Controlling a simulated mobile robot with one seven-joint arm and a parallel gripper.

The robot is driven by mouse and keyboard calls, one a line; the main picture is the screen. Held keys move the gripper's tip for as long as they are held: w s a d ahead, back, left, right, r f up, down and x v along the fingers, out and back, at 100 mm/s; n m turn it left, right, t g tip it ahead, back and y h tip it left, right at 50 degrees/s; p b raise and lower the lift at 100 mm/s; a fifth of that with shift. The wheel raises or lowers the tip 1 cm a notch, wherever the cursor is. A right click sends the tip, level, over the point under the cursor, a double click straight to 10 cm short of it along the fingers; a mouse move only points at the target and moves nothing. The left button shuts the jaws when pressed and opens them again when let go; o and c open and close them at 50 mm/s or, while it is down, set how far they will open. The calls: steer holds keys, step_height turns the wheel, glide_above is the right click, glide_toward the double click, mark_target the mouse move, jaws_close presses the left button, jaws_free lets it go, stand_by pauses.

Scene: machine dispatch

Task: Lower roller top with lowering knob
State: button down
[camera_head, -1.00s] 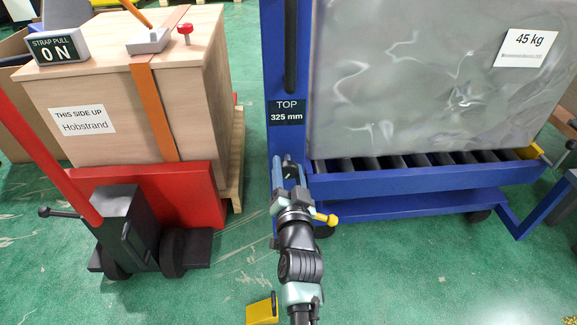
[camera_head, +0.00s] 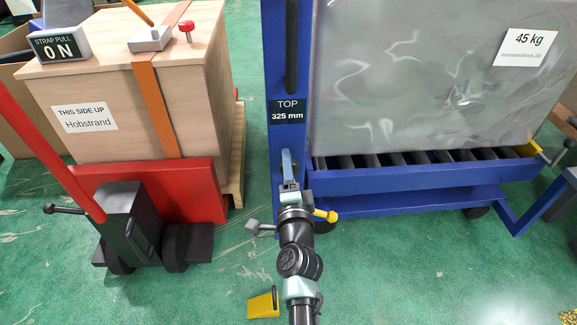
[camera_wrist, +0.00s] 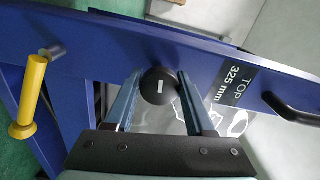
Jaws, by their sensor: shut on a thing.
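The roller top (camera_head: 420,178) is a blue frame with dark rollers, and a large grey wrapped load (camera_head: 430,80) stands on it. A blue post at its left carries a sign (camera_head: 286,112) reading "TOP 325 mm", also seen in the wrist view (camera_wrist: 234,84). The lowering knob (camera_wrist: 157,86) is a round black knob with a white mark, on the blue post below the sign. My gripper (camera_head: 288,158) is at the post, its fingers shut on the knob from both sides in the wrist view (camera_wrist: 158,88). In the head view my gripper hides the knob.
A yellow handle (camera_wrist: 27,95) sticks out close to my gripper. A yellow wedge (camera_head: 263,304) lies on the green floor. A red pallet truck (camera_head: 150,190) with a strapped wooden crate (camera_head: 190,80) stands at the left.

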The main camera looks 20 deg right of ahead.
steer(key=shift+m, duration=0.7)
steer(key=shift+c, duration=1.4)
jaws_free()
steer(key=p+v, duration=0.3)
steer(key=v, duration=1)
